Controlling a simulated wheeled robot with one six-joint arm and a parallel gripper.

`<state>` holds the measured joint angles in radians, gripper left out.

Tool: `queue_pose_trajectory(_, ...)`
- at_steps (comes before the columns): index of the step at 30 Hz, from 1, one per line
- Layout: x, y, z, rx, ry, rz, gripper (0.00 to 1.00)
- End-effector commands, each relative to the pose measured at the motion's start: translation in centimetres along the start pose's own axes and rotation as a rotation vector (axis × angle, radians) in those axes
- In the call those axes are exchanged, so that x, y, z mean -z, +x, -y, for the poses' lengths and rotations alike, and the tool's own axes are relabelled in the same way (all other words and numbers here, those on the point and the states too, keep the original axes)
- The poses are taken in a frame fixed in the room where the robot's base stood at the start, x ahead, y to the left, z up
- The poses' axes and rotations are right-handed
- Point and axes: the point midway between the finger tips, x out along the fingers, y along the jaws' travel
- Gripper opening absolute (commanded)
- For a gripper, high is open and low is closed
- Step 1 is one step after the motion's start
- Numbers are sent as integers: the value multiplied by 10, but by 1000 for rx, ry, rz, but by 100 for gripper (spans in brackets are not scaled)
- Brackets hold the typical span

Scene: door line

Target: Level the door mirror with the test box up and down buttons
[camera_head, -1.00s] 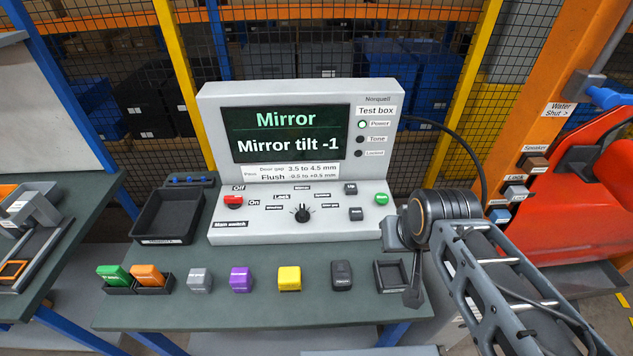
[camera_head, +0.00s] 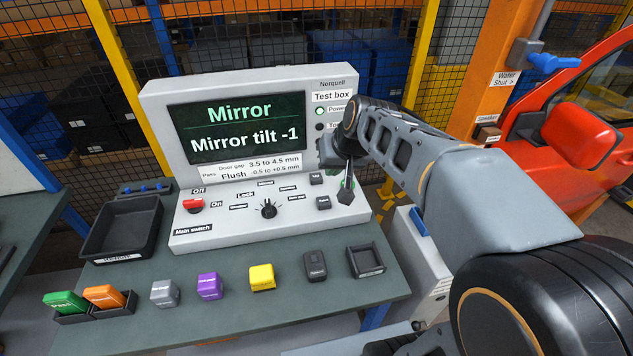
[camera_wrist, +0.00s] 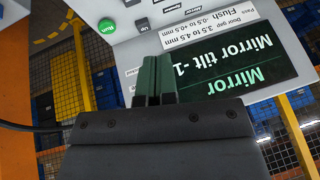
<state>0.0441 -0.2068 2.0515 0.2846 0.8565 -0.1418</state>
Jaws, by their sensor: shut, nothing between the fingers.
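The test box (camera_head: 170,110) stands on the bench; its screen (camera_head: 245,128) reads "Mirror" and "Mirror tilt -1". Two dark buttons sit at the right of its sloped panel, an upper one (camera_head: 316,179) and a lower one (camera_head: 323,202). The wrist view shows the upper one (camera_wrist: 141,25) labelled "Up", beside the green Run button (camera_wrist: 106,25). My gripper (camera_head: 346,193) is shut and empty, pointing down at the panel's right end, right of the buttons and apart from them. It hides the Run button in the head view. The red door mirror (camera_head: 581,140) is at far right.
A rotary knob (camera_head: 268,208) and a red main switch (camera_head: 193,205) are on the panel. Coloured blocks, including a yellow one (camera_head: 262,277), line the bench front. An empty black tray (camera_head: 110,228) stands left. The orange post (camera_head: 492,75) is at right.

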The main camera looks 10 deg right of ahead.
Motion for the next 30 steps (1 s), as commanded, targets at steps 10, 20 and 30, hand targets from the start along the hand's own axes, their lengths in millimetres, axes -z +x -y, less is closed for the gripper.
queue_pose_trajectory(10, 122, 130, -23, 178, 98, -82, 0)
queue_pose_trajectory(20, 169, 208, -48, 260, 150, -149, 0)
queue_pose_trajectory(30, 177, 223, -53, 277, 162, -166, 0)
